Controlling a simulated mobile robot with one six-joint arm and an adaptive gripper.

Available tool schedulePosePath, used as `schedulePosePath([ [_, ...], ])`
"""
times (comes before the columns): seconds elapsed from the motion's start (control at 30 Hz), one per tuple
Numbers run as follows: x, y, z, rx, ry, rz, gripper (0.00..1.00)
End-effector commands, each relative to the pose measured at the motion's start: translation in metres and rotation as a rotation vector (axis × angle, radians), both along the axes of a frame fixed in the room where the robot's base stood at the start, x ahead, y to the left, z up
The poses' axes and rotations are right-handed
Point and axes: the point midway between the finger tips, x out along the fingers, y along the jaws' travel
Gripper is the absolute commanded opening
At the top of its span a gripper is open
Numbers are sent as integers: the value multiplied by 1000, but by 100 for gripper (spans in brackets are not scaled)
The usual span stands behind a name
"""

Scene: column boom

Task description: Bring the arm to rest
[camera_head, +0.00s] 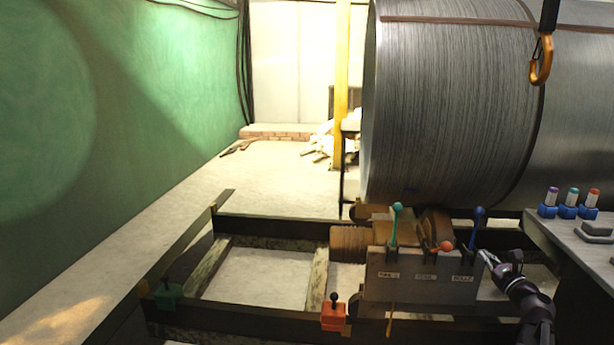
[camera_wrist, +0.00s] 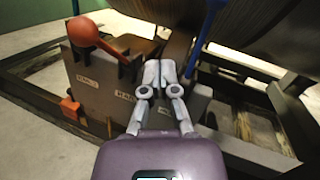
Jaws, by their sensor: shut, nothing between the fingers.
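My gripper (camera_head: 487,256) is at the lower right in the head view, beside the right end of a grey control box (camera_head: 420,278) with labels and levers. It is shut and empty. In the wrist view my gripper (camera_wrist: 150,92) points at the front of the control box (camera_wrist: 95,85), with its fingertips together. I cannot tell whether the fingers touch the box. The box carries a teal-knobbed lever (camera_head: 396,225), an orange-red-knobbed lever (camera_head: 443,246) and a blue-knobbed lever (camera_head: 476,228). The orange-red knob (camera_wrist: 83,31) and the blue lever (camera_wrist: 203,40) also show in the wrist view.
A bench (camera_head: 585,250) at right holds several small bottles (camera_head: 568,203). A dark frame (camera_head: 270,228) lies on the floor.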

Motion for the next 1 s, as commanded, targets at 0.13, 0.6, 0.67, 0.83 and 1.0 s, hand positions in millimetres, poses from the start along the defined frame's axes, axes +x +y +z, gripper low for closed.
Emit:
schedulePosePath([
  [0.13,13,64,-21,-214,70,120,0],
  [0.6,4,245,-107,-975,209,617,0],
  [0.67,-3,263,-118,-1067,216,688,0],
  [0.83,-26,307,-147,-1321,221,898,0],
  [1.0,-53,340,-172,-1561,210,1122,0],
])
